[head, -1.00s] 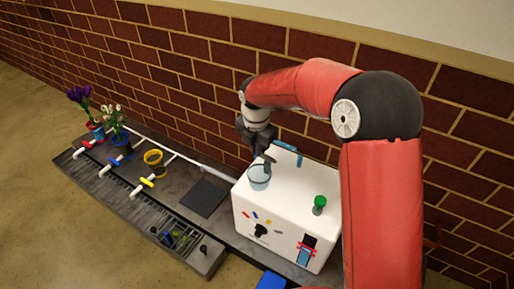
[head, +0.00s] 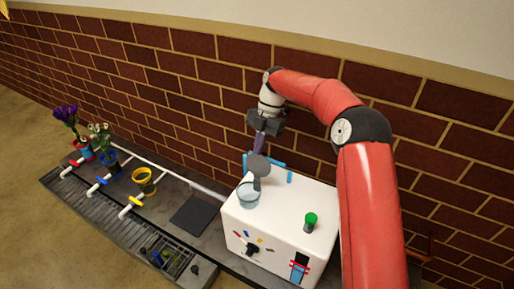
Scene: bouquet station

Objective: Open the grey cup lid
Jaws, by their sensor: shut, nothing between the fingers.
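A clear, pale-blue cup (head: 248,197) sits at the back left of the top of a white box (head: 285,205). A round grey lid (head: 259,164) stands raised and tilted above the cup's back right edge, with a narrow grey piece running down beside the cup. My gripper (head: 260,150) points down just above and behind the lid, its fingers shut and empty. I cannot tell whether the fingertips touch the lid.
A blue rail (head: 278,163) stands along the box's back edge. A green-capped item (head: 310,220) is on the box's right. A dark square pad (head: 192,215), a yellow pot (head: 144,178) and two flower pots lie left. The brick wall is close behind.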

